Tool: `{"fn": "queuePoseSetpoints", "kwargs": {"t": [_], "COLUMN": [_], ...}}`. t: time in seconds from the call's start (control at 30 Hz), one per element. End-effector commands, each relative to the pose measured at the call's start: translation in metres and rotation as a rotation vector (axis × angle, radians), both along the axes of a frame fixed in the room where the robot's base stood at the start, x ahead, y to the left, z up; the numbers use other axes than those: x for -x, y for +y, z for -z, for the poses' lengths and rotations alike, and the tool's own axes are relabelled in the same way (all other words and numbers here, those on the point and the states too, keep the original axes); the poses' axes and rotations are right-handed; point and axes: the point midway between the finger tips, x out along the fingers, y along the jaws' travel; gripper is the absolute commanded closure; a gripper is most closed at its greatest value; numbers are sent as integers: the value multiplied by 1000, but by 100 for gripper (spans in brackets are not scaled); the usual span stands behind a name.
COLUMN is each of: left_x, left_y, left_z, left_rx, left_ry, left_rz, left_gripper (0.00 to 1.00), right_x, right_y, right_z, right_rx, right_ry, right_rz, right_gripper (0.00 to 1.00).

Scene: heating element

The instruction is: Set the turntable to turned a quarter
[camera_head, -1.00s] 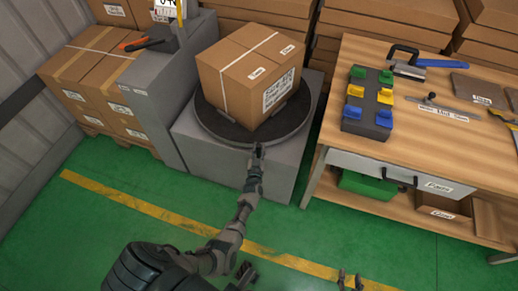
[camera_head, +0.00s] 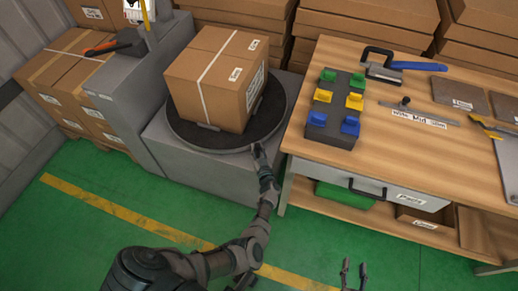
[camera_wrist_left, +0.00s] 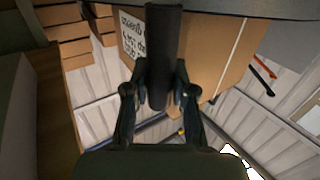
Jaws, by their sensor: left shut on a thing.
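The turntable (camera_head: 182,134) is a dark round disc on a grey block. A cardboard box (camera_head: 205,90) with a white strap and labels sits on it. My left gripper (camera_head: 259,152) is at the disc's front right edge. In the left wrist view the left gripper (camera_wrist_left: 160,95) is shut on a dark upright post (camera_wrist_left: 163,45), seemingly the turntable's handle; in the head view the fingers largely hide it. My right gripper (camera_head: 353,272) is at the bottom of the head view, with its two fingers apart and nothing between them.
A wooden workbench (camera_head: 400,150) stands close on the right, with a block of coloured clips (camera_head: 333,110), a blue-handled tool (camera_head: 395,66) and a drawer. A grey cabinet (camera_head: 150,80) and stacked cartons (camera_head: 50,80) stand left. The green floor in front is clear.

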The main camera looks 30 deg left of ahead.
Motion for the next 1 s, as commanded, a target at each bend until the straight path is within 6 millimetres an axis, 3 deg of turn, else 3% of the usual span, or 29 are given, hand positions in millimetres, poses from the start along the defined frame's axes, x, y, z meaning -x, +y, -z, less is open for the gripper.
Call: {"fn": "queuePoseSetpoints", "kwargs": {"t": [0.53, 0.57, 0.67, 1.0], "left_x": [-8, -8, -8, -4], "left_y": [-5, -5, -5, -2], "left_z": [-5, -5, -4, -1], "left_rx": [-2, -2, -2, 1], "left_ry": [-3, -3, -3, 1], "left_rz": [3, 3, 3, -4], "left_gripper": [100, 73, 50, 50], "right_x": [-4, -4, -4, -4], "right_y": [1, 1, 1, 1], "right_z": [-2, -2, -2, -1], "right_rx": [-6, -6, -6, -5], "right_ry": [-16, -16, -15, -13], "right_rz": [0, 0, 0, 1], "right_gripper": [60, 60, 60, 60]}}
